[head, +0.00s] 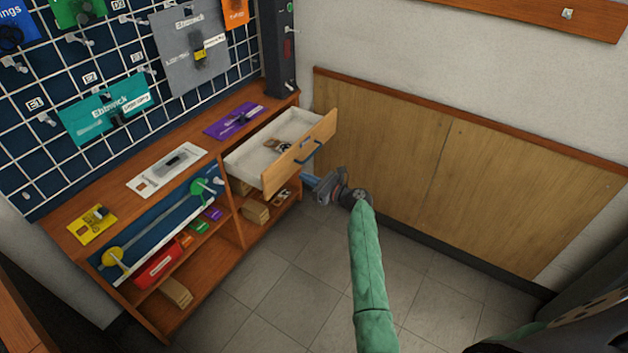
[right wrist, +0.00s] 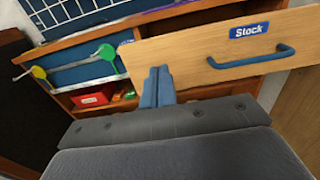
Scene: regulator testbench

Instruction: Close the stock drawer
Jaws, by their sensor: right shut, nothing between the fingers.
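The stock drawer (head: 299,152) stands pulled out from the right end of the wooden bench, with a few small items inside its pale tray. In the right wrist view its front (right wrist: 200,58) carries a blue "Stock" label (right wrist: 249,31) and a blue bar handle (right wrist: 252,56). My right gripper (head: 308,181) is just below and in front of the drawer front. Its blue fingers (right wrist: 157,85) are shut and empty, to the left of the handle near the front's lower left part. I cannot tell whether they touch the wood. My left gripper is not in view.
The bench (head: 68,244) holds flat packages on top and boxes on the shelves below. A rail with green and yellow knobs (head: 197,186) runs along its front. A grid panel with hanging packs stands behind. The tiled floor (head: 290,290) before the drawer is clear; a wood-panelled wall (head: 400,140) is at right.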

